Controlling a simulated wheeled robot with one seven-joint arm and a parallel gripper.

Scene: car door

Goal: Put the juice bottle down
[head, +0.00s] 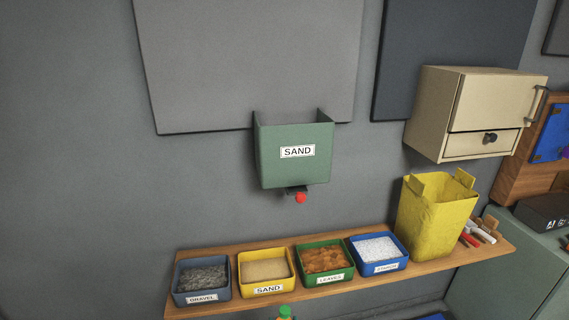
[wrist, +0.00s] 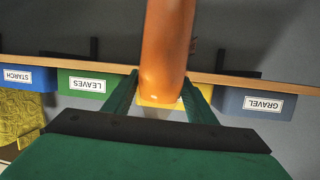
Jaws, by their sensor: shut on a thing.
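The juice bottle (wrist: 167,40) is an orange, rounded shape at the top centre of the wrist view. My gripper (wrist: 160,82) has green fingers on both sides of it and is shut on it. The wrist view is upside down, with inverted labels. The bottle hides most of the yellow sand bin behind it there. In the head view a small green piece (head: 286,312) shows at the bottom edge; I cannot tell whether it is the bottle's cap or part of my gripper.
A wooden shelf (head: 350,288) holds the gravel (head: 202,280), sand (head: 265,271), leaves (head: 324,262) and starch (head: 378,252) bins. A yellow bag (head: 437,215) stands right of them. A green sand dispenser (head: 296,155) hangs above. The bins leave little free shelf room.

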